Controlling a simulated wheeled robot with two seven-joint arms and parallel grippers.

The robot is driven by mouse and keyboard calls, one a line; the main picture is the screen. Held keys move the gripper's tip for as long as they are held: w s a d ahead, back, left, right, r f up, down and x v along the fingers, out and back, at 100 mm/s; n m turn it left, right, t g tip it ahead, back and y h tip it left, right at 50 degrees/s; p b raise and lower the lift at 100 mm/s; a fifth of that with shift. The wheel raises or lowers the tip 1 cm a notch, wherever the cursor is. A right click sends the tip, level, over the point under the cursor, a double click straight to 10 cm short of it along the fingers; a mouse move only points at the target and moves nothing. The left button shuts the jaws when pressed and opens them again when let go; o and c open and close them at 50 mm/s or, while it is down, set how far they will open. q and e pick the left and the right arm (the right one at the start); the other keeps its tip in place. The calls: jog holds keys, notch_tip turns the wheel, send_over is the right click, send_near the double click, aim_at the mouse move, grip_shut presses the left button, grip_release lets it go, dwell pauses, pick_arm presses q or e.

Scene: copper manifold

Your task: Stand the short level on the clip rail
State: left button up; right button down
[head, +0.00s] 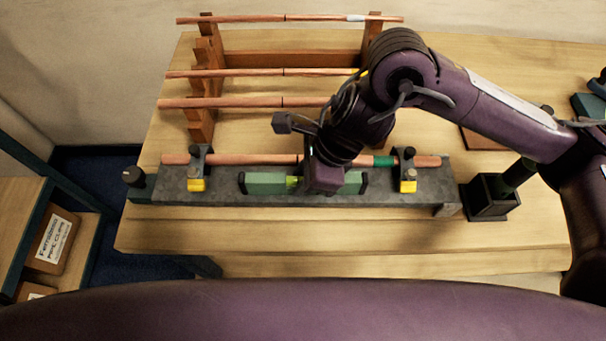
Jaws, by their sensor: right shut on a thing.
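The short level (267,183) is a green bar with dark end caps and a yellow-green vial. It lies lengthwise along the grey clip rail (223,198), between the two clips; whether it touches the rail I cannot tell. My right gripper (324,188) is shut on the level near its middle and hides that part of it. The left clip (197,172) and right clip (407,172) have yellow blocks at their feet and hold a copper pipe (245,159) with a green band. My left gripper is not in view.
A wooden rack (203,90) with several copper pipes stands behind the rail. A dark square holder (488,197) with a dark green cylinder stands right of the rail. The bench front (300,236) is clear. A shelf with boxes (52,240) is at lower left.

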jog(key=c, duration=0.8)
grip_release()
jog(key=shift+c, duration=0.2)
jog(key=shift+s, duration=0.1)
jog(key=shift+r+p, duration=2.55)
jog(key=shift+r, duration=0.95)
